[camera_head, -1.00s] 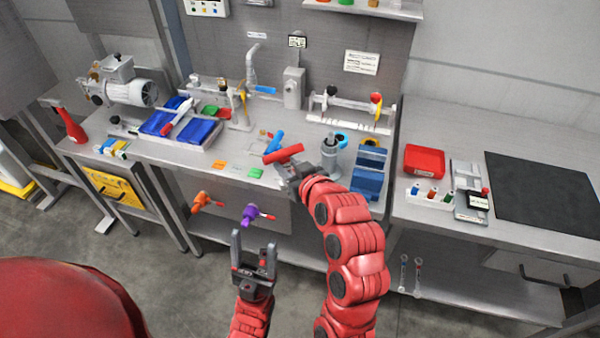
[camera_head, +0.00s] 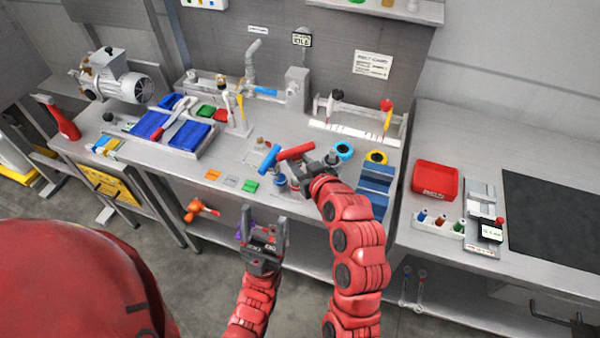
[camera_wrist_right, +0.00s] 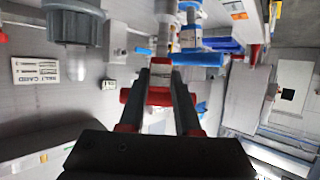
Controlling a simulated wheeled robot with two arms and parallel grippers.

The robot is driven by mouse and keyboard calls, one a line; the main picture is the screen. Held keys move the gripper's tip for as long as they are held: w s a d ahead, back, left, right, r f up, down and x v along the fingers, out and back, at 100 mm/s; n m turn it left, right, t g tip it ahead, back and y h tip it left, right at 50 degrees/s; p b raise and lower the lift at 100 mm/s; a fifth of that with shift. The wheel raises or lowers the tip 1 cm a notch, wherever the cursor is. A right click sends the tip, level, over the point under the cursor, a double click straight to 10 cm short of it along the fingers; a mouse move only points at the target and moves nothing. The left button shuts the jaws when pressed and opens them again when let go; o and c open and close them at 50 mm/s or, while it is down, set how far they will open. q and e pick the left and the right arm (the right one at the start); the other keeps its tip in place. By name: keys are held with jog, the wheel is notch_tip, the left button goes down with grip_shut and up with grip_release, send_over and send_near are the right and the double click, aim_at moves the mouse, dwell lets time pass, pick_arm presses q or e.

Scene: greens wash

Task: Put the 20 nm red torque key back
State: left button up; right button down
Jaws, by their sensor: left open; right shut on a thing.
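A red T-handled key (camera_head: 297,151) is held by my right gripper (camera_head: 306,166) over the front of the middle bench. In the right wrist view, its red crossbar (camera_wrist_right: 160,97) lies between the two fingers. A blue T-handle (camera_head: 268,158) stands just left of it in the head view, and a blue handle (camera_wrist_right: 197,59) shows beyond it in the wrist view. The red key's lower end is unclear, so I cannot tell whether it touches anything. My left gripper (camera_head: 264,222) is open and empty in front of the bench edge, partly covering a purple tool (camera_head: 240,234).
An orange tool (camera_head: 200,209) hangs at the bench front. Blue bins (camera_head: 375,187) and blue and yellow rings stand right of my right gripper. A rack (camera_head: 350,128) with upright tools is behind. A red tray (camera_head: 435,180) and a dark mat (camera_head: 550,215) lie on the right bench.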

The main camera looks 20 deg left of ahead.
jog(key=f+p, duration=0.1)
jog(key=f, duration=0.4)
jog(key=shift+w, duration=0.2)
jog(key=shift+f+p, duration=0.25)
jog(key=shift+p, duration=0.05)
jog(key=shift+s, duration=0.1)
jog(key=shift+f+b, duration=0.2)
jog(key=shift+b, duration=0.15)
jog(key=c, duration=0.6)
grip_release()
jog(key=shift+r, duration=0.1)
jog(key=shift+d+r, duration=0.1)
jog(key=shift+r, duration=0.05)
